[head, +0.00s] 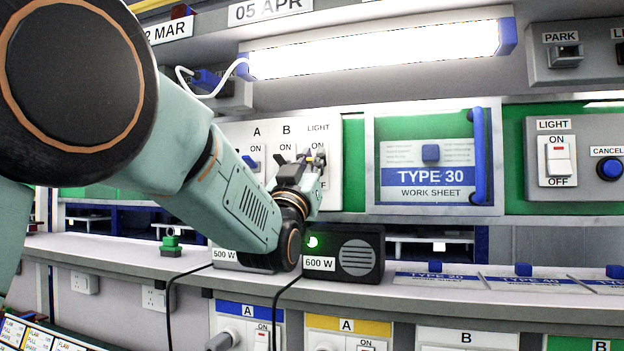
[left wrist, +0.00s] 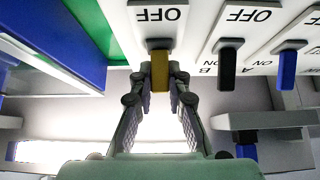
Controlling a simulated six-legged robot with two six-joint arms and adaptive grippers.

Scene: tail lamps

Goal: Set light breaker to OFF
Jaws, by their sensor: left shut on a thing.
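The breaker panel (head: 332,194) on the back wall has columns A, B and LIGHT, with ON at the top. In the left wrist view the panel is upside down, and the LIGHT breaker's yellow lever (left wrist: 160,70) stands between my fingertips. My left gripper (head: 306,166) is at the LIGHT column and shut on this lever, also in the left wrist view (left wrist: 160,72). The gripper hides most of the lever and its lower label in the head view. I cannot tell its exact setting. The lamp (head: 380,48) above is lit. My right gripper is not in view.
Black lever B (left wrist: 228,62) and blue lever A (left wrist: 287,66) stand beside the yellow one. A TYPE 30 work sheet board (head: 430,165) with a blue handle is right of the panel. The 600 W unit (head: 345,253) stands on the shelf below.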

